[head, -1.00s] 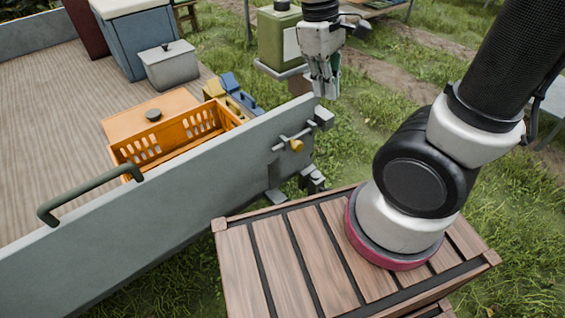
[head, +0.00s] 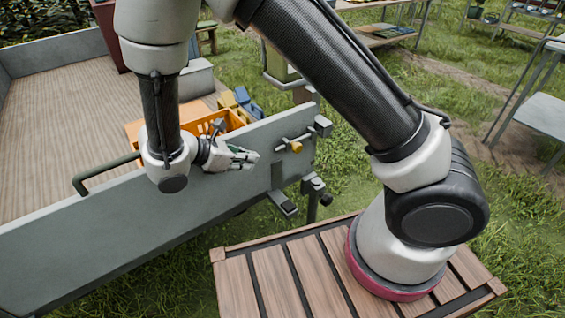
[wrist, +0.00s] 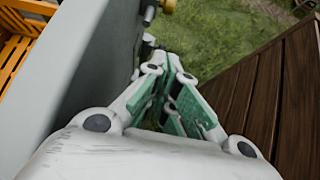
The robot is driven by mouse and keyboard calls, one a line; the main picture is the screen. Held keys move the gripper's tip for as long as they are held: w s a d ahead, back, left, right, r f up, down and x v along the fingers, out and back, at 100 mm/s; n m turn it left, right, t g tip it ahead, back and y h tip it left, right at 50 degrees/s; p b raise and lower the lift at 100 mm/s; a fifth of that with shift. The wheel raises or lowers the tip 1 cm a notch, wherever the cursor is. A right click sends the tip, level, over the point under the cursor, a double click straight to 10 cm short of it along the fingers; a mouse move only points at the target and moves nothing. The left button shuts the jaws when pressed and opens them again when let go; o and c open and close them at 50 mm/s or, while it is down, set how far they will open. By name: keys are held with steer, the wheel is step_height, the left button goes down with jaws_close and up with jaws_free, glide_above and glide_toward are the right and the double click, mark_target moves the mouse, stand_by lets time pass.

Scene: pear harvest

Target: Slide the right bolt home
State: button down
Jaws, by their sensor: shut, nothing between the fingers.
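The right bolt (head: 285,143) is a thin metal rod with a yellow knob (head: 296,147), on the outer face of the grey tailgate (head: 150,205) near its right end. A dark bracket (head: 322,126) sits at that end; I cannot tell whether the rod reaches into it. My gripper (head: 252,159) is shut and empty, beside the tailgate's outer face, left of the knob and apart from it. In the wrist view my green-padded fingers (wrist: 170,75) point along the tailgate (wrist: 80,60), with the yellow knob (wrist: 169,6) ahead at the top edge.
A bent handle (head: 100,172) stands on the tailgate's left part. An orange crate (head: 232,120) lies behind the tailgate. A lower latch block (head: 313,184) juts out below the bolt. A slatted wooden platform (head: 270,275) is below my arm. Grass lies between it and the tailgate.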

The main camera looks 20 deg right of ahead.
steer(key=shift+d, duration=0.1)
stand_by(0.3)
steer(key=w+d+f, duration=0.2)
steer(key=d, duration=0.3)
steer(key=w+d+f, duration=0.1)
steer(key=d+f, duration=0.2)
steer(key=d, duration=0.3)
steer(key=shift+w, duration=0.4)
steer(key=shift+d, duration=0.1)
